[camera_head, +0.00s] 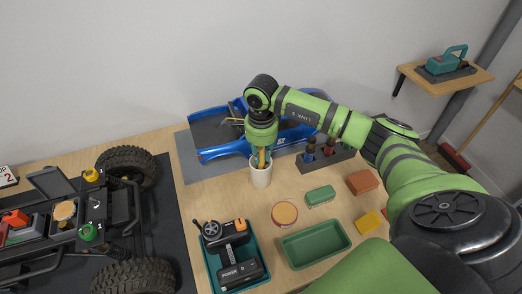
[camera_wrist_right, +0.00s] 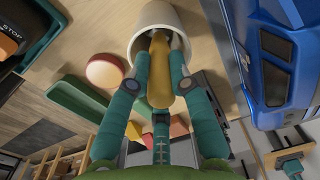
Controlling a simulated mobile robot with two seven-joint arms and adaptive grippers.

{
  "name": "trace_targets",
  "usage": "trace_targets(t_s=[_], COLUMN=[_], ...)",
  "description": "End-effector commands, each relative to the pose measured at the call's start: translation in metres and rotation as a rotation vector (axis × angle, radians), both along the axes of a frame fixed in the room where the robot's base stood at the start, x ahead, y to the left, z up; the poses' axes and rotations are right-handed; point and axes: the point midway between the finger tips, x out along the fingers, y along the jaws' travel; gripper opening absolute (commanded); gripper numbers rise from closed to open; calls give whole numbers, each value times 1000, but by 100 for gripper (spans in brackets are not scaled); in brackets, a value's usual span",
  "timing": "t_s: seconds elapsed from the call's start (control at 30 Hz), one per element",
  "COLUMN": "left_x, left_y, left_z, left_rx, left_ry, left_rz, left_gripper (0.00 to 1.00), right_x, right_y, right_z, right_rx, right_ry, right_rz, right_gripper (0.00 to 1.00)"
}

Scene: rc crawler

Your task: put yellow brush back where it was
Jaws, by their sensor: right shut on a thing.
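My right gripper (camera_head: 262,150) points down over a white cup (camera_head: 260,179) on the wooden table. It is shut on the yellow brush (camera_head: 262,158). In the right wrist view, the brush's yellow handle (camera_wrist_right: 160,75) lies between my fingers. The brush's far end and my fingertips are at or inside the mouth of the cup (camera_wrist_right: 172,16). The cup hides the far end of the brush, so I cannot tell whether it touches the bottom. My left gripper is not in view.
A blue car body (camera_head: 222,150) lies behind the cup. A rack with several tools (camera_head: 345,154) stands to its right. A green tray (camera_head: 315,245), a round red-rimmed tin (camera_head: 285,214) and a green block (camera_head: 320,196) are in front. A black crawler chassis (camera_head: 120,205) is at left.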

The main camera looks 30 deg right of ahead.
Motion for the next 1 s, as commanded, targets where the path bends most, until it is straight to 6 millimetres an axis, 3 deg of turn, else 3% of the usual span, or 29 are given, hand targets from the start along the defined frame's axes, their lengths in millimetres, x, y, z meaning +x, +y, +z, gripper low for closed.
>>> trace_targets(t_s=[0.27, 0.3, 0.33, 0.37, 0.8, 1.0], left_x=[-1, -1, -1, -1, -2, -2], left_y=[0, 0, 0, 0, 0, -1], left_z=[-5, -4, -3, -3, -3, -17], left_rx=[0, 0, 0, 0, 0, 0], left_ry=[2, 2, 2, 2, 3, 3], left_rz=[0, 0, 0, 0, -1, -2], left_gripper=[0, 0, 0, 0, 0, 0], right_x=[1, 0, 0, 1, 1, 1], right_y=[0, 0, 0, 0, 0, 0], right_z=[-3, -2, -2, -2, 6, 42], right_rx=[1, 1, 1, 1, 1, 1], right_ry=[-1, -1, -1, -1, -4, -8], right_rz=[1, 1, 1, 1, 0, 1], right_gripper=[0, 29, 41, 45, 45, 45])
